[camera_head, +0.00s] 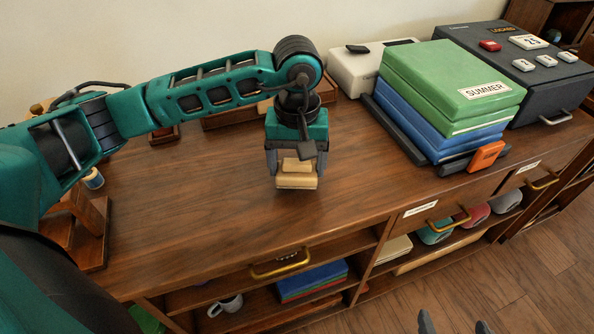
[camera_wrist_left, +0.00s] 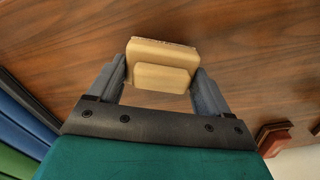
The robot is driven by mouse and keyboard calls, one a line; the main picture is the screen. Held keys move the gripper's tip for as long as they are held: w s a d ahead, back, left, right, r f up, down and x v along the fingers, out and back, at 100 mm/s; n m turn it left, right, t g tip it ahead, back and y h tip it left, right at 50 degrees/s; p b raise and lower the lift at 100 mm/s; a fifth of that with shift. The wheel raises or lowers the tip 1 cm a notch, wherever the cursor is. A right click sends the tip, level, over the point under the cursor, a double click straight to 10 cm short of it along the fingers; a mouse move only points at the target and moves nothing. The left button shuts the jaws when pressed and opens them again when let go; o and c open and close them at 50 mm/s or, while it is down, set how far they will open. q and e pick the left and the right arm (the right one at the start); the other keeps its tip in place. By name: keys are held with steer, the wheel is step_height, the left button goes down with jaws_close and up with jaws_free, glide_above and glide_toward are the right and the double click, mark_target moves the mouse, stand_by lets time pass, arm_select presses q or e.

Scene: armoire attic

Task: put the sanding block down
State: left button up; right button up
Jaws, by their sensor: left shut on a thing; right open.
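The sanding block (camera_head: 297,176) is a small tan block with a raised grip on its top. My left gripper (camera_head: 296,170) points down and is shut on it, over the wooden cabinet top (camera_head: 220,215). In the left wrist view the sanding block (camera_wrist_left: 160,66) sits between the two fingers of my left gripper (camera_wrist_left: 162,85), with the wood close behind it. I cannot tell whether the block touches the wood. My right gripper (camera_head: 455,325) shows only as two dark, separated fingertips at the bottom edge of the head view, open and empty.
A dark case (camera_head: 520,70) and a white box (camera_head: 360,68) are behind. A wooden stand (camera_head: 88,225) is at left. The wood around the block is clear.

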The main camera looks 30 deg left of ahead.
arm_select(q)
step_height(320, 180, down, 2)
steer(key=shift+f, duration=0.25)
steer(key=shift+f+b, duration=0.15)
steer(key=shift+b, duration=0.15)
steer(key=o, duration=1)
